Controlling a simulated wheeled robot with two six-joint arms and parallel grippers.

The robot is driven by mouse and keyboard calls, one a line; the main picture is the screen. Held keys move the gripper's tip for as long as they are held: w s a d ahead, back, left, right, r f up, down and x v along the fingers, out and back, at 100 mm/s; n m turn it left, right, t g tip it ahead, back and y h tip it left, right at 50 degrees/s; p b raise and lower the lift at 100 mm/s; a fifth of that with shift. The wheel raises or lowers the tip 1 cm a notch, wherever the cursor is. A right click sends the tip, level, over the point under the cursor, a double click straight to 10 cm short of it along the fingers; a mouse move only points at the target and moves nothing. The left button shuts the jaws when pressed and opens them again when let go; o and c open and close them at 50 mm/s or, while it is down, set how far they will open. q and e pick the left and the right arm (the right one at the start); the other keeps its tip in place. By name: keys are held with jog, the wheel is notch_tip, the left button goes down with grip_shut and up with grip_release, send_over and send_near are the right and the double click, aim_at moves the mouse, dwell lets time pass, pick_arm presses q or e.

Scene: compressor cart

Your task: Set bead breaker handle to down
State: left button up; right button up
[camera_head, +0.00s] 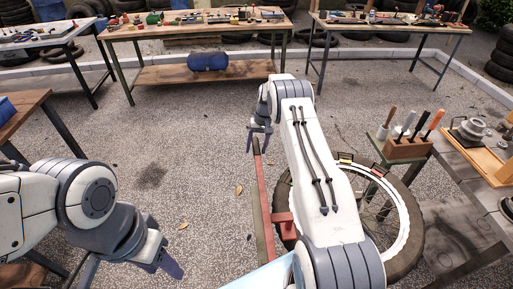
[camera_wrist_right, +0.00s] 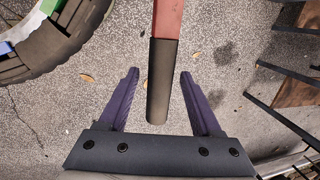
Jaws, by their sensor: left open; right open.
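The bead breaker handle is a long red bar (camera_head: 264,190) beside the wheel in the head view, its far end by my right gripper. In the right wrist view, its red shaft (camera_wrist_right: 167,18) ends in a black grip (camera_wrist_right: 160,85). My right gripper (camera_head: 258,143) is open, and its purple fingers (camera_wrist_right: 159,74) stand on either side of the grip with gaps on both sides. I cannot tell how deep the grip sits between them. My left gripper (camera_head: 165,266) is open and empty at the lower left, away from the handle. My right arm hides part of the wheel.
A tire on a rim (camera_head: 408,240) lies right of the handle. A wooden block with several tools (camera_head: 403,148) stands at the right, beside a bench. Workbenches (camera_head: 200,30) line the back. The gravel floor (camera_head: 190,150) left of the handle is clear.

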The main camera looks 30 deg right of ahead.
jog(key=b+v, duration=0.1)
jog(key=v, duration=0.9)
jog(key=shift+r+b, duration=0.15)
jog(key=shift+b, duration=0.2)
jog(key=s+a+r+n, duration=0.1)
jog(key=a+r, duration=0.3)
jog(key=a, duration=0.3)
jog(key=s+a+r+n, duration=0.2)
jog(key=a+r, duration=0.2)
jog(key=a, duration=0.4)
jog(key=s+a+r+n+h, duration=0.1)
jog(key=s+a+r+n, duration=0.3)
jog(key=s+a, duration=0.7)
jog(key=s+a+n, duration=0.2)
jog(key=s, duration=1.1)
jog(key=s+a+n, duration=0.2)
jog(key=s, duration=1.1)
jog(key=shift+s+a, duration=0.25)
jog(key=shift+s, duration=0.15)
